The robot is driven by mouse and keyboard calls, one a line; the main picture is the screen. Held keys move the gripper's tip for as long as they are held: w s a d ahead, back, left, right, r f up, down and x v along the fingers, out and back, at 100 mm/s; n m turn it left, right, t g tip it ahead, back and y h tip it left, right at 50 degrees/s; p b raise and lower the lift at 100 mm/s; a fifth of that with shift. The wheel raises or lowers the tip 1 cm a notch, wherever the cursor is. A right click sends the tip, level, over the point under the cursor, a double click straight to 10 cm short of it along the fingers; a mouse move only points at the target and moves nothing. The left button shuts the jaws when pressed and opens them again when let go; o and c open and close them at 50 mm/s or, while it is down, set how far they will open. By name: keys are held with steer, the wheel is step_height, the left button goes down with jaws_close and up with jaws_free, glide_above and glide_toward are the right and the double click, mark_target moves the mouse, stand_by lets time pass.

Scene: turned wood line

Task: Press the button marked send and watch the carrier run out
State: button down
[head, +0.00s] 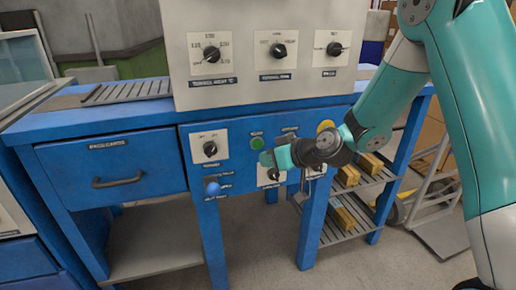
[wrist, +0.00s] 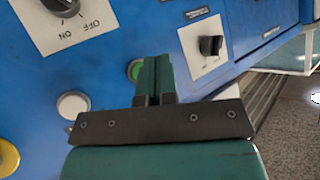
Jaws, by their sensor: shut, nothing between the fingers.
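A blue bench front (head: 236,165) carries a row of push buttons with small labels that I cannot read, so I cannot tell which is marked send. A green button (head: 257,143) is at the left, and a yellow one (head: 325,126) is at the right. A white button (wrist: 73,104) shows between them in the wrist view; in the head view my arm hides it. My gripper (head: 265,159) is shut and empty, its tips just below the green button. In the wrist view the fingers (wrist: 151,78) partly cover the green button (wrist: 135,70); contact cannot be told. I cannot make out a carrier.
An on/off knob (head: 271,175) sits close below my gripper. A grey control box (head: 262,75) rises above. Slatted shelves (head: 346,218) with wooden blocks are at right.

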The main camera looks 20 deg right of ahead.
steer(key=shift+s+b, duration=0.3)
steer(key=shift+s, duration=0.75)
steer(key=s+a+r+n+g, duration=0.1)
steer(key=s+a+r+g, duration=0.25)
steer(key=s, duration=0.35)
steer(key=s+a+r+n+g, duration=0.1)
steer(key=s+a+r+g, duration=0.1)
steer(key=s+a+r, duration=0.3)
steer(key=s+d+g+h, duration=0.3)
steer(key=s+g, duration=0.1)
steer(key=s, duration=1.3)
step_height(320, 180, up, 25)
steer(key=p, duration=2.4)
steer(key=shift+w+d+p, duration=0.15)
steer(key=shift+d+p, duration=0.05)
steer(key=shift+p, duration=0.15)
